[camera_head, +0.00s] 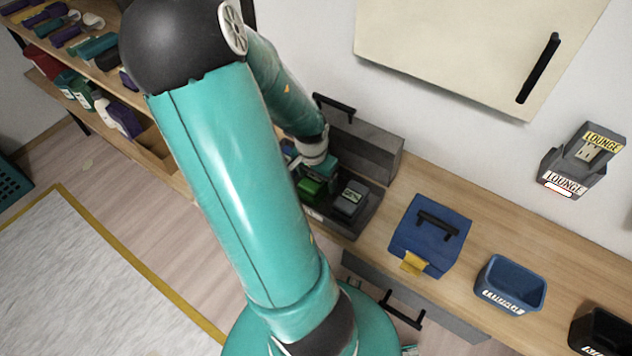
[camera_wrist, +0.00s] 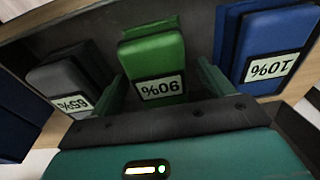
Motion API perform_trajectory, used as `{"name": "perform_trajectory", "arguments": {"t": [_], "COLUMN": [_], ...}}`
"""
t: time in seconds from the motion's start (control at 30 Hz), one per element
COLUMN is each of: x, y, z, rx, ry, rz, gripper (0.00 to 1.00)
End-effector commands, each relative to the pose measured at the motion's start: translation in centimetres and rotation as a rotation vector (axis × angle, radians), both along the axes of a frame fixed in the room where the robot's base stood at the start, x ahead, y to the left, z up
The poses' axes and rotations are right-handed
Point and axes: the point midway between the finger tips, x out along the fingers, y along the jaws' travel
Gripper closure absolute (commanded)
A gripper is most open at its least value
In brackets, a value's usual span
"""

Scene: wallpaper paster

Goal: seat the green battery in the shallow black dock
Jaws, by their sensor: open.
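The green battery (camera_wrist: 155,62) carries a 90% label, which reads upside down in the wrist view. It stands between a grey battery (camera_wrist: 70,78) marked 65% and a blue battery (camera_wrist: 270,45) marked 10%. In the head view the green battery (camera_head: 312,187) is in a dark open case (camera_head: 362,150). My gripper (camera_wrist: 164,82) is open, with one finger on each side of the green battery's near end. Whether the fingers touch it is unclear. A black open-topped container (camera_head: 602,330) is cut off at the lower right; I cannot tell whether it is the dock.
A blue lidded box (camera_head: 431,236) with a yellow latch and a blue bin (camera_head: 511,284) stand on the wooden counter (camera_head: 470,205). A grey LOUNGE unit (camera_head: 580,160) hangs on the wall below and right of a cream cabinet (camera_head: 470,45). A drawer (camera_head: 415,300) is under the counter.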

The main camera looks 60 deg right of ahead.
Motion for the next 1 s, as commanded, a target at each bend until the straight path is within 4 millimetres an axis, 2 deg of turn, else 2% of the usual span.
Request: {"name": "perform_trajectory", "arguments": {"t": [0.13,0.4,0.7,1.0], "x": [-0.07,0.01,0.0,0.0], "y": [-0.15,-0.16,-0.16,-0.23], "z": [-1.2,-1.32,-1.3,-1.23], "rx": [0.001,0.0,0.0,-0.001], "ry": [0.001,-0.001,-0.001,-0.002], "rz": [-0.001,0.001,0.0,0.0], "gripper": [0.2,0.22,0.81,0.82]}}
